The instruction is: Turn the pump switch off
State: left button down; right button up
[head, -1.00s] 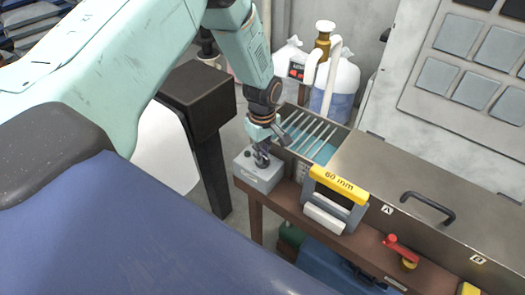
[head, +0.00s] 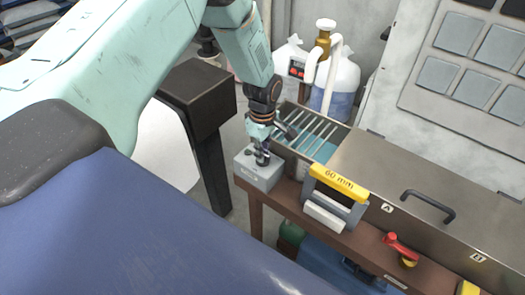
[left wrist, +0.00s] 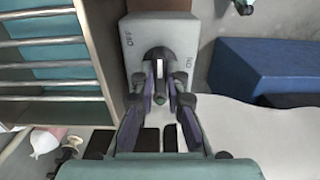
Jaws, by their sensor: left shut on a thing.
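The pump switch is a small grey box (head: 258,174) on the left end of the brown bench. In the left wrist view its face (left wrist: 140,28) carries OFF at the left and ON at the right. A dark round knob with a lever (left wrist: 159,72) stands out from it. My left gripper (head: 262,160) reaches down onto the box, and in the left wrist view its fingers (left wrist: 160,98) are shut on the lever. The fingers hide part of the knob, so I cannot tell which label the lever points to. My right gripper is not in view.
An open tank with rails and blue liquid (head: 318,147) is right behind the box. A yellow 60 mm gauge block (head: 338,184) stands to its right. A metal lid with a black handle (head: 428,206) and a red lever (head: 402,246) lie further right.

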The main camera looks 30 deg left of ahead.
pick_arm(q)
jog(key=c, duration=1.7)
grip_release()
jog(key=shift+w+r, duration=0.2)
jog(key=shift+w, duration=0.05)
jog(key=o, duration=0.3)
jog(key=shift+s+d, duration=0.1)
jog(key=shift+s, duration=0.1)
jog(key=shift+o, duration=0.2)
jog(key=shift+f, duration=0.1)
jog(key=shift+w+r, duration=0.1)
jog(key=shift+r, duration=0.15)
notch_tip(320, 180, up, 12)
jog(key=shift+f, duration=0.25)
